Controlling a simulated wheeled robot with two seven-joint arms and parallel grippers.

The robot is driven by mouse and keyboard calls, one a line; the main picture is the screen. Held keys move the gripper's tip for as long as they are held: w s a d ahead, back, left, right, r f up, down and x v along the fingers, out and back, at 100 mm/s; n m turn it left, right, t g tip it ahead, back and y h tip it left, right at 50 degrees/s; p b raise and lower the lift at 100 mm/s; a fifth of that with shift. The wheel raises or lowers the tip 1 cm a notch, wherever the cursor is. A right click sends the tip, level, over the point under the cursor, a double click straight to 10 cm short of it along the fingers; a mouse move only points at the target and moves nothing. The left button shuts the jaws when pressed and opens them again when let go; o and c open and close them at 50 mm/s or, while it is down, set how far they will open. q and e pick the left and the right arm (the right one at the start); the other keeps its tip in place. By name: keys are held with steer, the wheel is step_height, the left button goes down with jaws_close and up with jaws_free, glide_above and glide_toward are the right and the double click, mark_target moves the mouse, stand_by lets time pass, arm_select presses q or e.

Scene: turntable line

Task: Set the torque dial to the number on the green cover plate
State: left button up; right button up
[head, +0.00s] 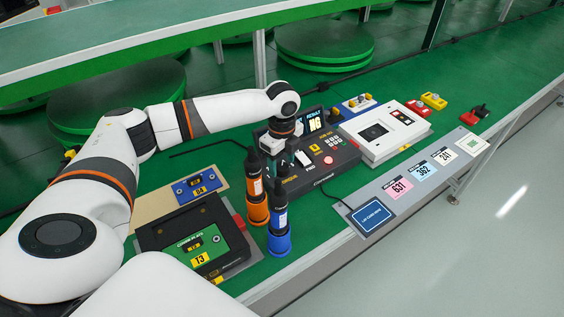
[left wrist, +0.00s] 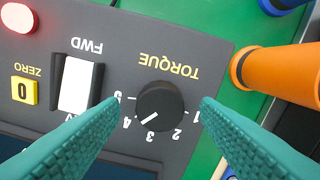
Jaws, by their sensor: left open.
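The torque dial (left wrist: 160,105) is a black round knob on a dark console, seen upside down in the left wrist view. Its white pointer line lies between the printed 3 and 4. My left gripper (left wrist: 160,108) is open, with one teal finger on each side of the dial; I cannot tell whether they touch it. In the head view, my left gripper (head: 283,163) is over the console's near-left end and hides the dial. The green cover plate (head: 213,238) lies in a black holder at lower left. Its yellow label seems to read T3. My right gripper is not in view.
The console (head: 333,165) has a white FWD switch (left wrist: 76,85) and a yellow ZERO button (left wrist: 23,91). An orange driver (head: 256,200) and a blue driver (head: 279,225) stand close by. A blue plate (head: 183,194) with a yellow label lies behind the holder.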

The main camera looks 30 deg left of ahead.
arm_select(q)
steer(key=shift+f, duration=0.5)
steer(key=shift+c, duration=0.3)
steer(key=c, duration=0.9)
steer(key=shift+r+n+p, duration=0.2)
steer(key=shift+n+p, duration=0.1)
steer(key=shift+p, duration=0.4)
steer(key=n+p, duration=0.4)
steer(key=p, duration=0.3)
steer(key=shift+r+n, duration=0.1)
steer(key=shift+n, duration=0.3)
steer(key=shift+f+n+p, duration=0.2)
steer(key=shift+n+p, duration=1.1)
steer(key=shift+p, duration=0.15)
